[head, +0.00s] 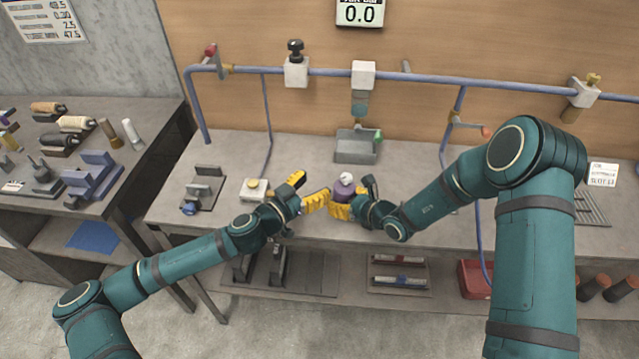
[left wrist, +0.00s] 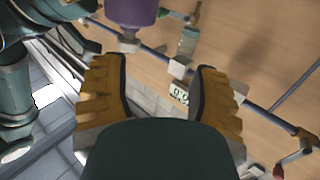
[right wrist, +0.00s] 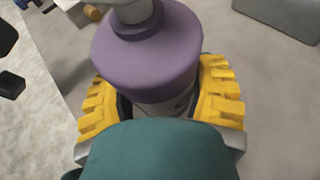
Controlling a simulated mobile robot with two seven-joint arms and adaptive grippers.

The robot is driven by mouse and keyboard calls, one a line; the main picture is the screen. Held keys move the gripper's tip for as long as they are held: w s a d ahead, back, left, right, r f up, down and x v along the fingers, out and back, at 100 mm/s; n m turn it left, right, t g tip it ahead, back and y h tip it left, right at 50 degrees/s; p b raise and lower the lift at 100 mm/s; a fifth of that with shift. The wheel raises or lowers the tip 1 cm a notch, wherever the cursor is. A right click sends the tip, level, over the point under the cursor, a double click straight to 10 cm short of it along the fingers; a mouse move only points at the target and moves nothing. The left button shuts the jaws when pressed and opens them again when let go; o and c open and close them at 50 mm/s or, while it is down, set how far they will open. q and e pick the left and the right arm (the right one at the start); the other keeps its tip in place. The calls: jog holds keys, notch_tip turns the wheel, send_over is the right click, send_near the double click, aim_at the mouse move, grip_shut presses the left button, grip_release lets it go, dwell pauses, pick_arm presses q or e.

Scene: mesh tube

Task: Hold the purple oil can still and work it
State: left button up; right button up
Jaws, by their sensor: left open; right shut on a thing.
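The purple oil can (head: 344,190) has a white top and stands upright at the middle of the bench, near its front. My right gripper (head: 343,208) is shut around its lower body; in the right wrist view the can (right wrist: 150,50) sits between the yellow fingers (right wrist: 163,100). My left gripper (head: 308,190) is open and empty, just left of the can and apart from it. In the left wrist view the open fingers (left wrist: 165,95) have nothing between them, and the purple can (left wrist: 132,12) shows at the top edge. The can's lower part is partly hidden by the right fingers.
A grey open bin (head: 357,147) stands behind the can. A blue pipe (head: 420,76) with valves runs along the back wall. A side table (head: 90,206) holds tools.

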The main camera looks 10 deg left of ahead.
pick_arm(q)
jog(key=shift+s+a, duration=0.45)
jog(key=shift+a, duration=0.35)
jog(key=shift+s+a, duration=0.45)
jog(key=shift+a, duration=0.3)
jog(key=shift+s+a, duration=0.45)
jog(key=shift+a, duration=0.35)
jog(key=shift+a, duration=0.1)
jog(key=v, duration=1.2)
